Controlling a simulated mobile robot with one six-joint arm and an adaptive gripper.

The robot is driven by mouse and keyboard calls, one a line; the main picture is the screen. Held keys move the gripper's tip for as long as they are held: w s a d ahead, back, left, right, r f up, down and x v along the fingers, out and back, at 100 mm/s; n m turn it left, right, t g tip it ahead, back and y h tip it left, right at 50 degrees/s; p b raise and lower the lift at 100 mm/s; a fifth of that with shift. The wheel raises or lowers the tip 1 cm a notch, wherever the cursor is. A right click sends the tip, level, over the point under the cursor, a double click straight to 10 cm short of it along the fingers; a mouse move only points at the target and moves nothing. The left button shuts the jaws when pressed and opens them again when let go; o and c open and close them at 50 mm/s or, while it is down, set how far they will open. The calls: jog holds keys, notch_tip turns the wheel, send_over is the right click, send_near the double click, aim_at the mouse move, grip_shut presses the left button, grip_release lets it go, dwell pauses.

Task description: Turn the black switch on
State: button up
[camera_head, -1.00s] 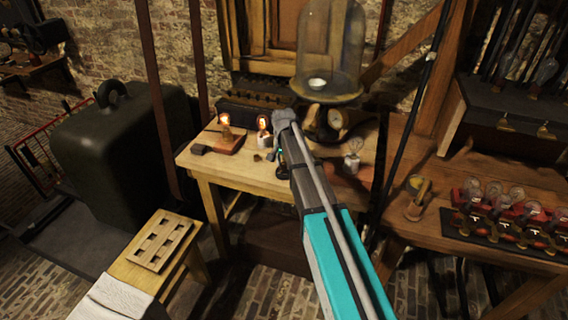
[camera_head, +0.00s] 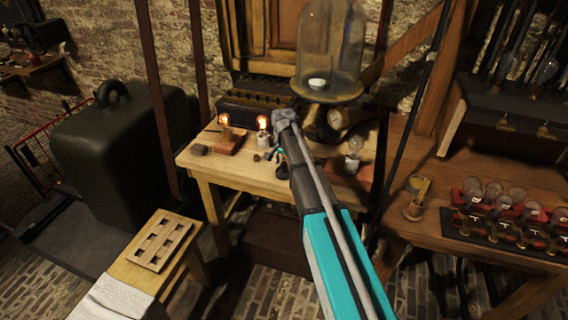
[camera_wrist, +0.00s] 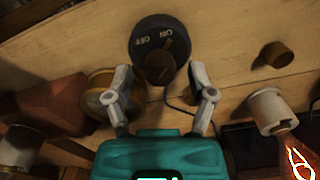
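The black switch (camera_wrist: 148,40) is a round black disc marked ON and OFF, at the top middle of the wrist view. A dark knob (camera_wrist: 159,68) stands out from its lower part. My gripper (camera_wrist: 160,73) is open, with one grey finger left of the knob and one right of it. A gap shows on both sides, so the fingers do not appear to touch the knob. I cannot tell how deep the fingertips reach. In the head view my arm's end hangs over the wooden table (camera_head: 240,178), and the switch is hard to make out there.
Two lit bulbs (camera_head: 224,120) (camera_head: 263,123) stand on the table left of my arm. A clear bulb (camera_head: 353,144) stands on its right. A glass bell jar (camera_head: 331,45) rises behind. In the wrist view a white bulb holder (camera_wrist: 269,109) sits at the right.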

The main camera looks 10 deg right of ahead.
aim_at(284, 163)
jog(key=shift+n, duration=0.5)
jog(key=n, duration=1.7)
jog(key=shift+r, duration=0.1)
notch_tip(284, 163, up, 14)
jog(key=p, duration=1.4)
jog(key=s+f+m+b, duration=0.4)
jog(key=s, duration=0.9)
jog(key=s+f+m+b, duration=0.3)
jog(key=s+f+m, duration=0.1)
jog(key=s, duration=0.9)
jog(key=shift+s+d+m+b, duration=0.15)
jog(key=shift+d+m+b, duration=0.2)
jog(key=shift+m, duration=0.25)
dwell(0.5)
